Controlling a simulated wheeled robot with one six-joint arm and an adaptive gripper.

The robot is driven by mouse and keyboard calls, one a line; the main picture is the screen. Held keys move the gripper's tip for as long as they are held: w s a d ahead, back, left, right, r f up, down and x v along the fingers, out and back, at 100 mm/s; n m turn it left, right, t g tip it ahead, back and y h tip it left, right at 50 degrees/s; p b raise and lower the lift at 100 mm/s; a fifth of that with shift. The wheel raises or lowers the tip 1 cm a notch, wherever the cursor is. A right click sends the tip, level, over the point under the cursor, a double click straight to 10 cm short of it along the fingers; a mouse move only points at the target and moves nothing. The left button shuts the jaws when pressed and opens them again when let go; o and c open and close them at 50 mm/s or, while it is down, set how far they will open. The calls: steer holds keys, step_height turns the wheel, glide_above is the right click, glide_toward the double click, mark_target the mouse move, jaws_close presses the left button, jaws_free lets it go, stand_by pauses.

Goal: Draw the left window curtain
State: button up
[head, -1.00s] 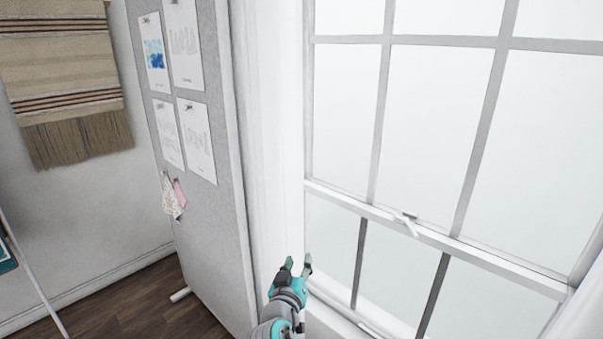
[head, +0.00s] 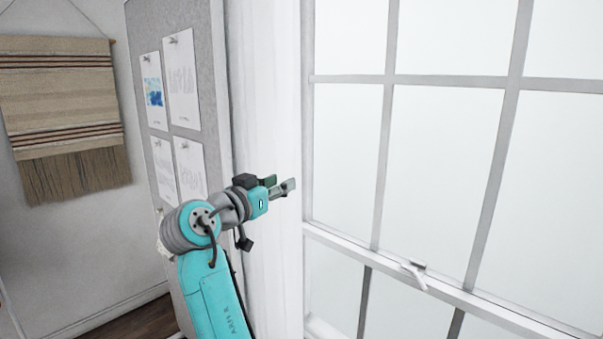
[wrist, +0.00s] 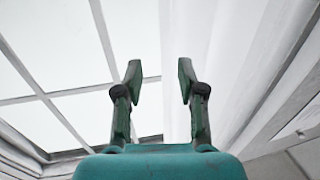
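The left window curtain (head: 265,90) is a white, lightly pleated strip hanging beside the left side of the window in the head view. It is bunched narrow, and the window panes are uncovered. It also shows on the right half of the wrist view (wrist: 229,50). My gripper (head: 286,188) is raised in front of the curtain, fingers pointing right toward the window. In the wrist view the two fingers (wrist: 158,78) are apart with nothing seen held between them. The right finger overlaps the curtain's edge; I cannot tell whether it touches.
The window (head: 440,150) with its grey bars and sash latch (head: 414,274) fills the right side. A grey pinboard (head: 212,60) with several papers stands close on the left of the curtain. A woven wall hanging (head: 62,100) is on the far-left wall.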

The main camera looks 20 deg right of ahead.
mark_target(300, 174)
steer(key=x, duration=0.9)
steer(key=shift+w+d, duration=0.25)
steer(key=shift+w, duration=0.05)
jaws_close()
